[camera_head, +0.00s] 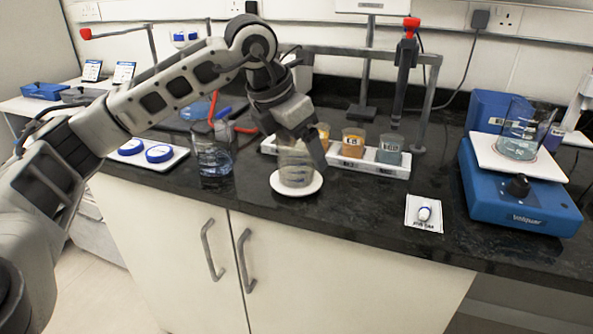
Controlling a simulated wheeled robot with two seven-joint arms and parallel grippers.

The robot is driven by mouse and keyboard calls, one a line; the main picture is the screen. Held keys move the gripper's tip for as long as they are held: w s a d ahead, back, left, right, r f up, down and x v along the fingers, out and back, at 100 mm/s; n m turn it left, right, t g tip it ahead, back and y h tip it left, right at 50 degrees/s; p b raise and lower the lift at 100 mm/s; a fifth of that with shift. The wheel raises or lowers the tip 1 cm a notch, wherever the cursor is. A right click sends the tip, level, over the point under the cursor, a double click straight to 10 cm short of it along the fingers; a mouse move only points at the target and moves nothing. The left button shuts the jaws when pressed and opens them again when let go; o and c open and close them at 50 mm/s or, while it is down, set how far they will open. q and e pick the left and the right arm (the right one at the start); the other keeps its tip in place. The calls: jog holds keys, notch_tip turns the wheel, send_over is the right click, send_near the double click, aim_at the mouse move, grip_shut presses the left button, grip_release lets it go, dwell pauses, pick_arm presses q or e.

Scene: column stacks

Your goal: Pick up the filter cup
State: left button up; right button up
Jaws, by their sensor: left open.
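A clear glass cup (296,171), which seems to be the filter cup, stands upright on a round white dish (283,189) near the front of the dark counter. My left gripper (305,150) reaches down over it from above, its fingers open around the cup's upper part. One finger shows at the cup's right side; the other is hard to make out. Whether a finger touches the glass cannot be told. My right gripper is not in view.
A glass beaker (213,157) with a blue item stands left of the cup. A white rack (352,164) holds several labelled jars close behind. A blue stirrer (525,195) carries a beaker (524,129) at right. Counter space right of the dish is clear up to a small white packet (424,214).

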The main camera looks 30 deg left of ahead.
pick_arm(q)
jog(key=shift+w+f, duration=0.2)
jog(key=shift+f, duration=0.3)
jog(key=c, duration=1.1)
jog(key=shift+r, duration=0.1)
